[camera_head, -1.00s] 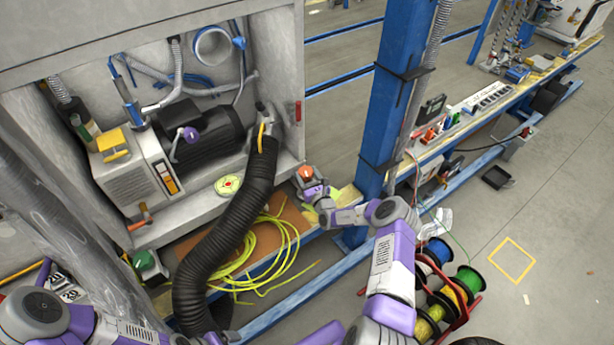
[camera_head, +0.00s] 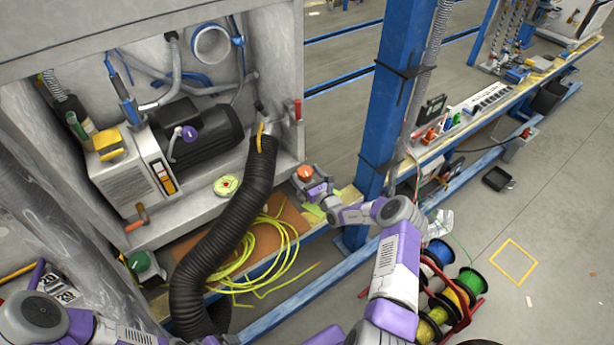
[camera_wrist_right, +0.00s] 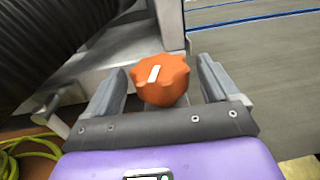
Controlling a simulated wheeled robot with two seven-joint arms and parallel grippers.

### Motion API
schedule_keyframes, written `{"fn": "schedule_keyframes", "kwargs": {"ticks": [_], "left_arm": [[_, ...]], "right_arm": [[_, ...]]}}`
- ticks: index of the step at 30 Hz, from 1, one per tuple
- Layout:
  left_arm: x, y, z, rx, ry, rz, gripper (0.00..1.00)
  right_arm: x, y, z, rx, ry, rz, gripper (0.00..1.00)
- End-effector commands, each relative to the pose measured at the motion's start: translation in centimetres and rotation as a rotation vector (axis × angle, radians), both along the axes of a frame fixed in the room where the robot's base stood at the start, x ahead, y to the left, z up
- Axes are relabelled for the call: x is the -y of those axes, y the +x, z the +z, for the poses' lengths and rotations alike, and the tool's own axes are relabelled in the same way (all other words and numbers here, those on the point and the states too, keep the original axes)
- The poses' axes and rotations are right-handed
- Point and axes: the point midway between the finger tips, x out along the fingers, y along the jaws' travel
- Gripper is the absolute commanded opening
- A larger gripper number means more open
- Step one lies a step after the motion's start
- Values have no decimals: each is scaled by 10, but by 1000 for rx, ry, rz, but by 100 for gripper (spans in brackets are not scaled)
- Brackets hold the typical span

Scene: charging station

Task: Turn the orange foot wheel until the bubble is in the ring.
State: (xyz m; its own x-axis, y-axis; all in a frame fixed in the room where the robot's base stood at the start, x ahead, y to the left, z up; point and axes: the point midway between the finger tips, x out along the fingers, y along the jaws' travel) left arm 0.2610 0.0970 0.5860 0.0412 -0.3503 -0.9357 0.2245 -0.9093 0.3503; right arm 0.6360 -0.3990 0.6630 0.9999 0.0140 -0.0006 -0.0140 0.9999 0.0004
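The orange foot wheel (camera_head: 304,173) is at the lower right corner of the grey cabinet (camera_head: 270,190). In the right wrist view the lobed wheel (camera_wrist_right: 160,82) has a white mark on top. My right gripper (camera_head: 309,186) is at the wheel. In the wrist view its two fingers (camera_wrist_right: 162,88) stand on either side of the wheel, with a visible gap at each side. A round yellow-green level (camera_head: 227,185) lies on the cabinet's bottom ledge; its bubble and ring are too small to tell apart. My left arm shows at the lower left, its gripper out of sight.
A thick black hose (camera_head: 226,235) hangs in front of the cabinet, left of the wheel. A coiled yellow cable (camera_head: 262,250) lies below. A blue post (camera_head: 394,105) stands close right of my right gripper. Cable spools (camera_head: 445,290) are at the lower right.

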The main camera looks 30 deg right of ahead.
Motion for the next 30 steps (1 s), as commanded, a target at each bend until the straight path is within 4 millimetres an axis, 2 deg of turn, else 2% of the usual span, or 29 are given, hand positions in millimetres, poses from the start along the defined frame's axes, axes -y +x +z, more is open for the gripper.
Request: {"fn": "schedule_keyframes", "kwargs": {"ticks": [8, 15, 21, 30], "left_arm": [[0, 0, 4, 0, 0, 0, 88], [0, 0, 22, 0, 0, 0, 88], [0, 0, 29, 0, 0, 0, 88], [0, 0, 29, 0, 0, 0, 88]], "right_arm": [[1, -8, 1, -1, 0, -2, 88], [2, -47, 3, -3, 1, -1, 88], [1, -71, 1, -1, 0, 0, 88], [1, -76, 0, 0, -1, 0, 88]]}}
